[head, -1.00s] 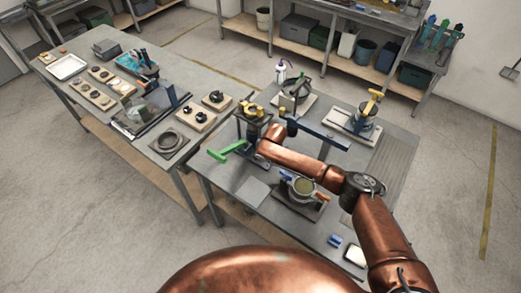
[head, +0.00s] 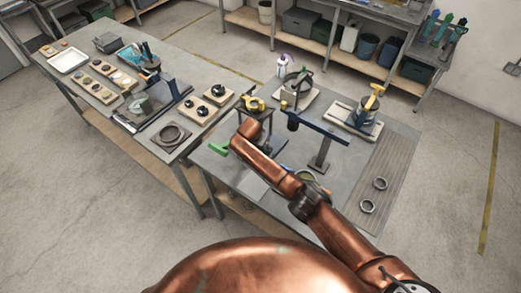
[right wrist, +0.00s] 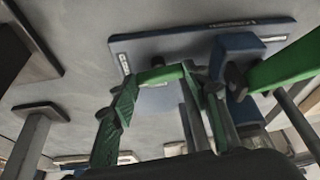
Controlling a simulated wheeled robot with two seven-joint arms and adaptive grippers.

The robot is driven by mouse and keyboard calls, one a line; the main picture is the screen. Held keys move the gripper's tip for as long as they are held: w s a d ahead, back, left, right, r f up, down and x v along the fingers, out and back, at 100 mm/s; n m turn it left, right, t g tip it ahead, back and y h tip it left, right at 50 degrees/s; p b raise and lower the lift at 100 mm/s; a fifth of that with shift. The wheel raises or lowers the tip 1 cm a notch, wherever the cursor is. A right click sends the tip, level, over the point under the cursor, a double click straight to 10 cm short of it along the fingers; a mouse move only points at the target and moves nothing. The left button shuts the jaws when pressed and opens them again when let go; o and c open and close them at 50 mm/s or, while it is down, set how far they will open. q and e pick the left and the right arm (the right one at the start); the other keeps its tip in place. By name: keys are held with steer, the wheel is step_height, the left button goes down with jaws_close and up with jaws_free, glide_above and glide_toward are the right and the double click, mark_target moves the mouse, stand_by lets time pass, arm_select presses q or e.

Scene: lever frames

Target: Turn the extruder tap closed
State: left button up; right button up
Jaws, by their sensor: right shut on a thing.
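In the head view the extruder stands near the left edge of the near table, with a yellow ring-shaped part (head: 255,103) on top. The end of a green handle (head: 217,147) sticks out to the left below it. My right arm covers most of the extruder and hides its gripper there. In the right wrist view, my right gripper (right wrist: 190,88) is shut on a green part, most likely the tap handle, whose bar seems to show at right (right wrist: 288,60). A blue base plate (right wrist: 150,45) lies behind. The exact contact is unclear. My left gripper is out of view.
A blue arm on a stand (head: 320,130) rises just right of my right arm. A yellow-handled device (head: 357,117) stands behind it. The left table (head: 95,110) holds trays and boards.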

steer(key=shift+a+f+m+b, duration=0.1)
steer(key=shift+a+m+b, duration=0.05)
steer(key=shift+m+b, duration=0.6)
steer(key=shift+m, duration=0.25)
steer(key=o, duration=1.2)
steer(key=shift+c, duration=0.2)
steer(key=shift+s+a+r, duration=0.15)
steer(key=shift+a+r, duration=0.05)
steer(key=shift+r, duration=0.35)
steer(key=v, duration=1.1)
steer(key=shift+a+r, duration=0.1)
